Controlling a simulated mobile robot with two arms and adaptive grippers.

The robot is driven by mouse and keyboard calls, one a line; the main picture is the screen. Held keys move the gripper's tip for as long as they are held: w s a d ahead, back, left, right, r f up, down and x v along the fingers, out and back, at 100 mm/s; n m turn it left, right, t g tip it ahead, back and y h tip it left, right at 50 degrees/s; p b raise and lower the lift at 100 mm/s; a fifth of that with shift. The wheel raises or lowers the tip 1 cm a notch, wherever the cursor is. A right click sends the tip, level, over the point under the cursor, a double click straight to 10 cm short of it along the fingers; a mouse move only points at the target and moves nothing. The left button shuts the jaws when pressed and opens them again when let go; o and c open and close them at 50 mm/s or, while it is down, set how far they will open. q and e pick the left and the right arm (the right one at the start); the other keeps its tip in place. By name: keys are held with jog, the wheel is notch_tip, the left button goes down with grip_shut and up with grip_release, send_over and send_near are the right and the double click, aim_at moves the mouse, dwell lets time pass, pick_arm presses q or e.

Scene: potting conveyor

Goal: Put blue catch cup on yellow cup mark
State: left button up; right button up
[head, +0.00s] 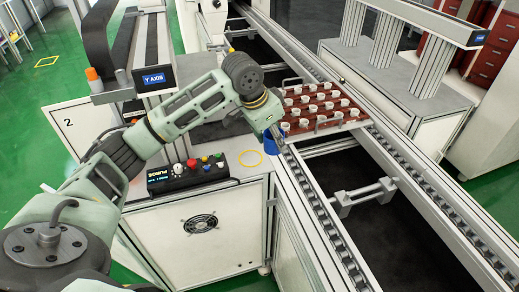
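The yellow cup mark (251,158) is a bare ring on the bench top, a little left of and nearer than the gripper. My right gripper is not in view.
A red-brown tray (322,118) with several small white pots sits on the conveyor just right of the gripper. A black PURGE control box (187,173) with coloured buttons stands left of the mark. The conveyor rail (318,211) runs along the bench's right side.

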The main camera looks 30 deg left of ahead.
pick_arm(q)
jog(key=a+f, duration=0.1)
jog(key=a, duration=0.1)
jog(key=a+f+p, duration=0.1)
jog(key=a+f, duration=0.1)
jog(key=a, duration=0.1)
jog(key=w+a+f, duration=0.1)
jog(key=a+f, duration=0.1)
jog(key=a, duration=0.1)
jog(key=shift+w+a, duration=0.1)
jog(key=shift+a, duration=0.15)
jog(key=shift+a+f, duration=0.15)
jog(key=shift+a, duration=0.05)
notch_tip(320, 180, down, 3)
jog(key=shift+f+p, duration=0.1)
jog(key=shift+p, duration=0.55)
jog(key=shift+f, duration=0.45)
jog(key=o, duration=1)
jog(key=shift+f, duration=0.1)
